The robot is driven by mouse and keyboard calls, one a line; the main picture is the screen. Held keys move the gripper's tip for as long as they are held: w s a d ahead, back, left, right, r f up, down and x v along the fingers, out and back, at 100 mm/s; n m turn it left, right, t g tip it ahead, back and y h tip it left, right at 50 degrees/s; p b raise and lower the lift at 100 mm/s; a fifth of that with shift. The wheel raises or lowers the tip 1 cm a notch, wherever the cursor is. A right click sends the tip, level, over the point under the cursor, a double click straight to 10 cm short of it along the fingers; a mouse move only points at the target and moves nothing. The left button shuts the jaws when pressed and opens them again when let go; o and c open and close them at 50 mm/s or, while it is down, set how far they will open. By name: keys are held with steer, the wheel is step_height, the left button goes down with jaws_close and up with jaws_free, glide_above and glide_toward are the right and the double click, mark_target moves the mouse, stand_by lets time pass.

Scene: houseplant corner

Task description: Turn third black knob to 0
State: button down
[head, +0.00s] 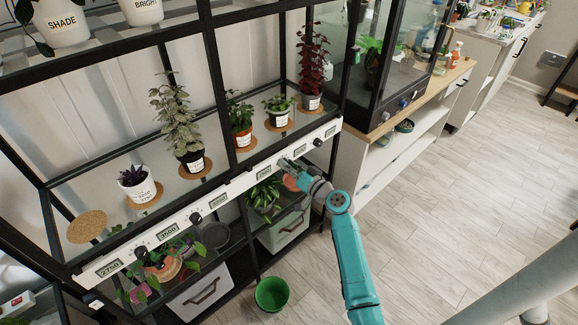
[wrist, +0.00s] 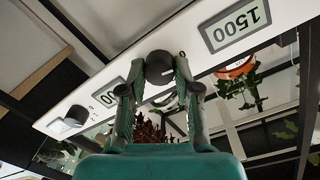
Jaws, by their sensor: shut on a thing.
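A white control strip (head: 180,223) with several black knobs and digital displays runs along the shelf's front edge. In the wrist view, my gripper (wrist: 160,80) is shut on a round black knob (wrist: 159,65), one finger on each side. A small 0 mark is printed on the strip beside this knob. A display reading 1500 (wrist: 236,24) is to its right, and a partly covered display ending in 00 (wrist: 105,97) is to its left. In the head view, my gripper (head: 287,164) is at the right part of the strip and hides the held knob.
Other black knobs show at the strip's left (head: 140,252) and right end (head: 317,142). Potted plants stand on the shelf above. A hanging-leaf plant (head: 264,196) and grey bins are below. A green bucket (head: 271,294) stands on the floor; floor to the right is clear.

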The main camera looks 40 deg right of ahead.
steer(key=c, duration=0.8)
jaws_free()
steer(key=s, duration=1.2)
steer(key=shift+r, duration=0.25)
steer(key=s+a+f+g+h, duration=0.1)
steer(key=s+a+f+g, duration=0.1)
steer(key=s+a+f, duration=0.5)
steer(key=s+a+f+g+h, duration=0.15)
steer(key=s+a+f, duration=0.25)
steer(key=s+a, duration=0.7)
steer(key=s+a+r+n, duration=0.2)
steer(key=s+a+r, duration=0.1)
steer(key=s, duration=0.3)
steer(key=s+a+r+n+y, duration=0.1)
steer(key=s+a+r+n, duration=0.1)
steer(key=s+r, duration=0.4)
steer(key=s+a+r+n+t+y, duration=0.1)
steer(key=s+a+r+n, duration=0.1)
steer(key=s+r, duration=0.3)
steer(key=shift+s+a+y, duration=0.15)
steer(key=shift+s+a, duration=0.25)
steer(key=shift+s, duration=0.35)
steer(key=shift+s+a+y, duration=0.1)
steer(key=shift+s+a, duration=0.3)
steer(key=shift+s, duration=0.35)
